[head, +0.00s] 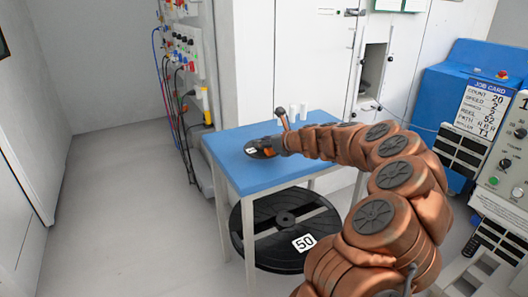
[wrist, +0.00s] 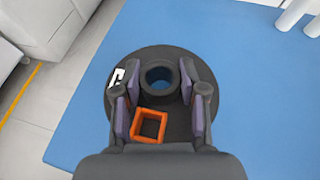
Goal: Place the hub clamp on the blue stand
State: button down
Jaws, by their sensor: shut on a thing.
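The dark ring-shaped hub clamp (wrist: 160,72) sits between the two fingers of my gripper (wrist: 161,92), which is shut on it. Blue shows through its round hole. It is at the middle of a black disc with a white label. In the head view my gripper (head: 277,145) is low over the left part of the blue-topped stand (head: 235,170), and hides most of the clamp. I cannot tell whether the clamp touches what is below it.
The black disc (head: 254,150) carries an orange square frame (wrist: 148,126). White cylinders (head: 298,111) stand at the stand's back edge. A large black reel marked 50 (head: 285,218) is underneath. A cabled panel (head: 185,60) is at back left. Floor at left is clear.

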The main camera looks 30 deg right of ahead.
aim_at(264, 150)
jog(key=shift+f+b, duration=0.4)
jog(key=shift+f, duration=1.3)
jog(key=shift+f, duration=0.1)
jog(key=c, duration=0.6)
grip_release()
jog(key=shift+c, duration=0.2)
jog(key=p+v, duration=0.1)
jog(key=v, duration=1.1)
jog(key=shift+a, duration=0.1)
